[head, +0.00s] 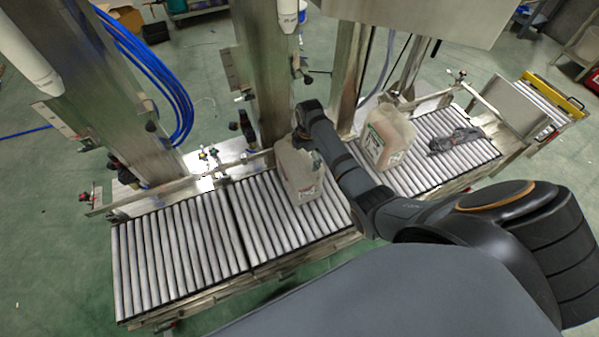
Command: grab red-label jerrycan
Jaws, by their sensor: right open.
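A pale translucent jerrycan (298,178) stands on the rollers near the middle of the head view. Its small label is too blurred for me to be sure of the colour. My right gripper (299,138) is at the top of this can, by its handle, and is open. Its fingers are small and partly hidden by my wrist, so I cannot tell whether they touch the can. A second jerrycan (388,133) stands farther right, with a white label edged in green on one face and another pale label. My left gripper is not in view.
The roller conveyor (180,245) runs below both cans and is bare at the left. A dark grey object (455,141) lies on the rollers at the right. Steel columns (262,75) and a side rail stand close behind the cans. Blue hoses (165,75) hang at the left.

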